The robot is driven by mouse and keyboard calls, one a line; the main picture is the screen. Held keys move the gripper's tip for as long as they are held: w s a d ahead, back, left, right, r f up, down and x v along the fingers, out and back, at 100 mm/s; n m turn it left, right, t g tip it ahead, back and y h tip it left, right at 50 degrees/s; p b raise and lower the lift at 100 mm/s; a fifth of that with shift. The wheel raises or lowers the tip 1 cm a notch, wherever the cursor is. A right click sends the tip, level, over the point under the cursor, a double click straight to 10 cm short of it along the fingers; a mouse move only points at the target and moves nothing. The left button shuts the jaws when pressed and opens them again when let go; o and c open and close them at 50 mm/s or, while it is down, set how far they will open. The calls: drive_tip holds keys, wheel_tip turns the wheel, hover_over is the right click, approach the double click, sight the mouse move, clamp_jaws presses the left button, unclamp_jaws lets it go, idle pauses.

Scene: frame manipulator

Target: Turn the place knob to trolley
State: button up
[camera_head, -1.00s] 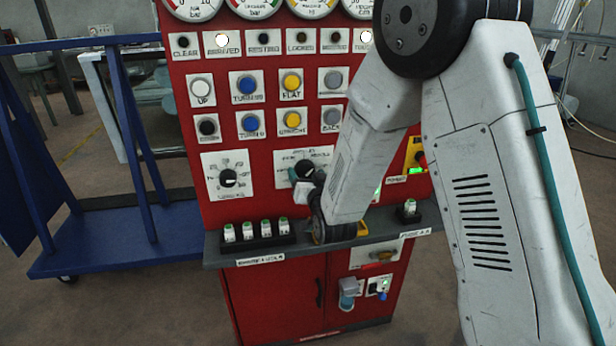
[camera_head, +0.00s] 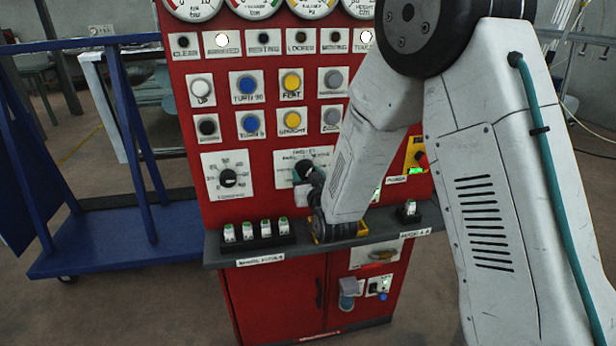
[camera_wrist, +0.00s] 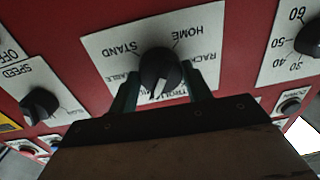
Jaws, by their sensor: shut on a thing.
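The place knob (camera_wrist: 158,68) is a round black knob with a white pointer, on a white plate on the red panel. In the wrist view the plate appears upside down, with STAND, HOME, RACK and TABLE around the knob. The pointer faces the picture's bottom, toward a label partly hidden by my gripper that seems to read TROLLEY. My gripper (camera_wrist: 162,86) is shut on the knob, one green finger on each side. In the head view the knob (camera_head: 304,168) is partly covered by my gripper (camera_head: 303,175).
A second dial knob (camera_head: 228,178) sits to the left. In the wrist view a SPEED knob (camera_wrist: 40,106) is close by. A grey shelf (camera_head: 215,252) with several small green-and-white pieces juts out below. A red emergency button (camera_head: 423,160) is at the right. A blue trolley (camera_head: 120,240) stands left.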

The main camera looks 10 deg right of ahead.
drive_tip(key=n, duration=0.5)
drive_tip(key=shift+n, duration=0.3)
idle(0.4)
drive_tip(key=o, duration=1)
drive_tip(key=shift+c, duration=0.2)
drive_tip(key=shift+s, duration=0.15)
drive_tip(key=s, duration=0.7)
drive_tip(key=shift+s+d+r, duration=0.15)
drive_tip(key=shift+s, duration=0.15)
